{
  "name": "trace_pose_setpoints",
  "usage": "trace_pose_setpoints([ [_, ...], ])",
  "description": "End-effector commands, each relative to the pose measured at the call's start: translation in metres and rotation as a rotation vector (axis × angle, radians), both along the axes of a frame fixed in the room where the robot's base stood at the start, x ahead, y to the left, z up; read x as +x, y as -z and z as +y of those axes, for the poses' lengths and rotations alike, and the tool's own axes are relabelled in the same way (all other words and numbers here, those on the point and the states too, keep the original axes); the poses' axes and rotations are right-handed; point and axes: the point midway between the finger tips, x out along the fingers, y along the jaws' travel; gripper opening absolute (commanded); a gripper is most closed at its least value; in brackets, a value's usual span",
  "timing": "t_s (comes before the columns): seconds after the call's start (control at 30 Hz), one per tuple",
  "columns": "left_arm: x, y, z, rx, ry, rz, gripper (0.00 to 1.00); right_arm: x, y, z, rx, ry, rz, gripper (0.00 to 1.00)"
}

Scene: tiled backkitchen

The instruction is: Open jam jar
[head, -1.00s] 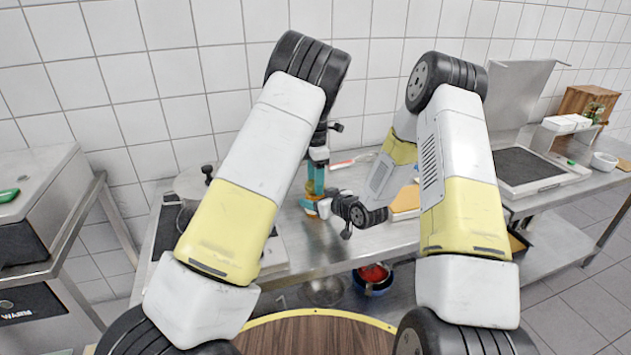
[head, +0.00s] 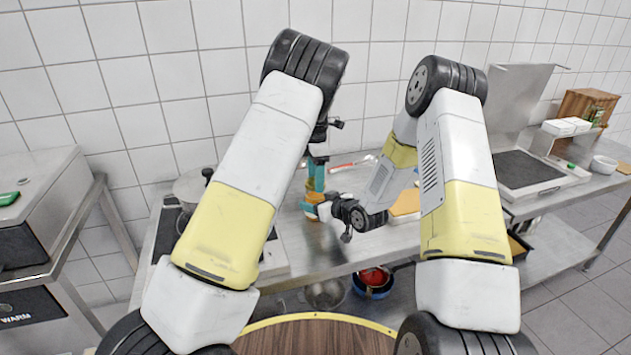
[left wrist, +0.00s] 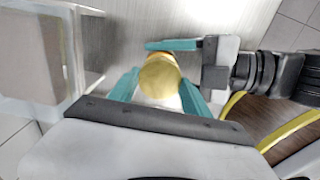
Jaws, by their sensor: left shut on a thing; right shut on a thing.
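The jam jar (head: 312,214) stands on the steel counter between my two grippers and is mostly hidden in the head view. Its gold lid (left wrist: 160,76) shows in the left wrist view. My left gripper (head: 316,174) comes down from above, its teal fingers on both sides of the lid; its fingertips also show in the left wrist view (left wrist: 160,92). My right gripper (head: 313,207) reaches in from the right, low down, and is shut around the jar's body. Whether the lid is loose from the jar cannot be seen.
A steel pot (head: 190,187) stands to the left on the counter. A cutting board (head: 406,205) lies right of the right gripper, and a red-handled utensil (head: 343,166) lies behind. A metal bowl (head: 325,294) and a blue pan (head: 373,283) sit on the shelf below.

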Motion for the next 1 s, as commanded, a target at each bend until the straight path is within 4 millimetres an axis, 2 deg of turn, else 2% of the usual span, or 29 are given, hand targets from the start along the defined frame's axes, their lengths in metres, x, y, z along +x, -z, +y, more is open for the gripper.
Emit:
trace_pose_setpoints([
  [0.4, 0.000, -0.004, 0.000, 0.000, 0.000, 0.000, 0.08, 0.000, -0.001, 0.000, 0.000, 0.001, -0.001, 0.00],
  [0.73, 0.000, -0.039, 0.000, -0.001, 0.000, 0.000, 0.08, 0.001, -0.001, 0.000, 0.000, 0.001, -0.001, 0.00],
  [0.97, 0.000, -0.042, 0.000, 0.001, 0.000, 0.001, 0.08, 0.000, -0.001, 0.000, 0.000, 0.001, -0.001, 0.00],
  [1.0, 0.000, -0.042, 0.000, 0.001, 0.000, 0.001, 0.08, 0.000, -0.001, 0.000, 0.000, 0.001, -0.001, 0.67],
])
